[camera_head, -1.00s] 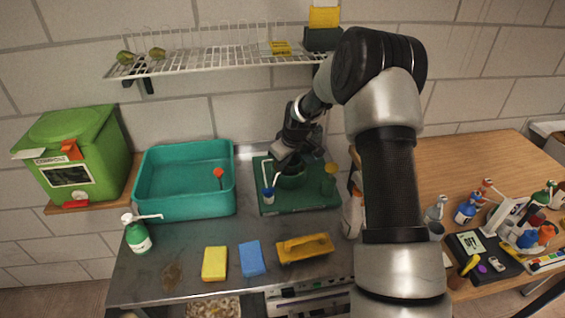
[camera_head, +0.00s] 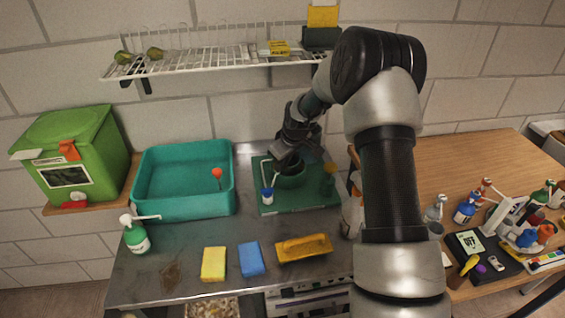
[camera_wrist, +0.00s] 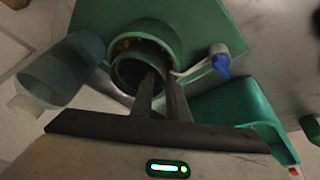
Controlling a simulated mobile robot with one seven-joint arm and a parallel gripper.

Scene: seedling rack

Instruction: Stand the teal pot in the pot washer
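The teal pot (camera_head: 292,181) stands on or just above the green mat (camera_head: 325,198) at the back of the counter. My gripper (camera_head: 287,163) is at the pot's rim, pointing down. In the wrist view the pot's round mouth (camera_wrist: 128,72) faces the camera. My two fingers (camera_wrist: 160,80) reach over its near rim, close together with a narrow gap. I cannot tell whether they are clamped on the wall. An appliance front (camera_head: 310,296) shows under the counter; I cannot tell whether it is the pot washer.
A teal basin (camera_head: 150,208) is left of the mat. A blue-and-white item (camera_head: 267,196) stands on the mat. A yellow sponge (camera_head: 213,264), blue sponge (camera_head: 251,258) and yellow brush (camera_head: 304,248) lie in front. A green soap bottle (camera_head: 136,236) is at left; a wire shelf (camera_head: 215,66) hangs above.

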